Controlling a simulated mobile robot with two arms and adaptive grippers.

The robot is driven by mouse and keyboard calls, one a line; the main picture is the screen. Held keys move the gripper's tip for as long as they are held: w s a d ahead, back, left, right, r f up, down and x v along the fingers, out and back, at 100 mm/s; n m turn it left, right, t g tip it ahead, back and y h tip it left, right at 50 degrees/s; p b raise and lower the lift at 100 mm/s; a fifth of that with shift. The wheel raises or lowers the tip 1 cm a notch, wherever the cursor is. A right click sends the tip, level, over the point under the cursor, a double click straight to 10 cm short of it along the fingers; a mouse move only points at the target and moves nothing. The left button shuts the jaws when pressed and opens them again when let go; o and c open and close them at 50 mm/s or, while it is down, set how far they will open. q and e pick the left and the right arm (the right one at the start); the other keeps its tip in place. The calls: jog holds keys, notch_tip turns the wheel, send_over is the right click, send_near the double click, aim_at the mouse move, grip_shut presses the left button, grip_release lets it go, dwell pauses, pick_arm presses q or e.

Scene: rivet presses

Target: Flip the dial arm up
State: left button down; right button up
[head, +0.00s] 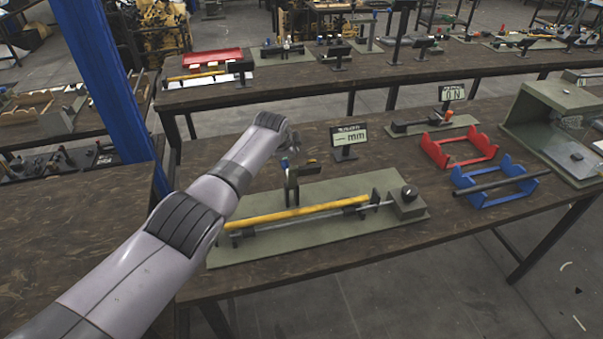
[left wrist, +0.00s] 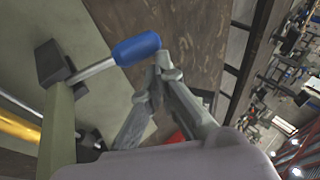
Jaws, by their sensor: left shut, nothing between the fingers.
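The dial arm appears as a short metal rod with a blue grip (left wrist: 137,48) in the left wrist view, fixed to a black block (left wrist: 52,63) on a grey-green post. In the head view its blue tip (head: 285,163) shows beside the dark post (head: 291,186) on a green plate (head: 345,243). My left gripper (left wrist: 163,62) has its fingertips together and empty, right by the end of the blue grip. I cannot tell whether they touch. In the head view my left gripper (head: 295,141) is partly hidden by its wrist. My right gripper is not in view.
A display reading "mm" (head: 349,138) stands behind. Red (head: 459,148) and blue (head: 500,182) cradles sit to the right. Bare table separates these from the plate.

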pick_arm(q)
jog(key=s+r+p, duration=0.3)
jog(key=r, duration=0.9)
jog(key=shift+s+a+r, duration=0.15)
jog(key=shift+s+r, duration=0.15)
jog(key=shift+s, duration=0.05)
jog(key=shift+f, duration=0.1)
